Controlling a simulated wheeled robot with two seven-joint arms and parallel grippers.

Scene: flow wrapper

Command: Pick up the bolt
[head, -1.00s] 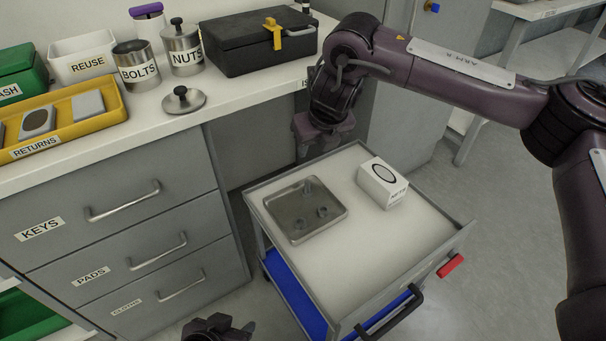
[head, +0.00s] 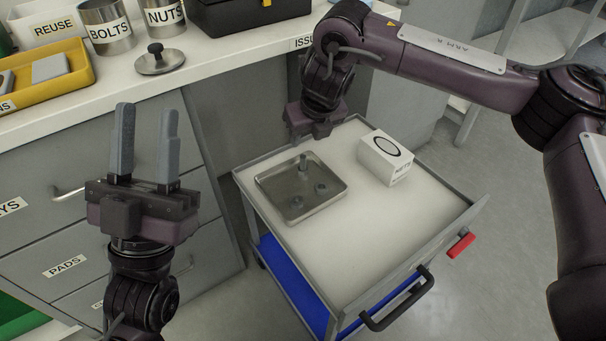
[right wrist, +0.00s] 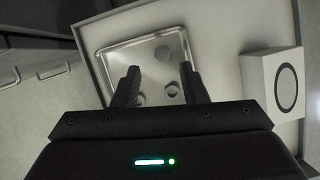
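My left gripper (head: 146,110) is open and empty, pointing up in front of the drawers, left of the cart.
A white NUTS box (head: 386,158) stands right of the tray. The cart (head: 400,232) has bare room in front, a raised rim and a black handle (head: 398,305). On the counter are the BOLTS can (head: 108,30), NUTS can (head: 163,15), a lid (head: 160,60) and a yellow tray (head: 62,88).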

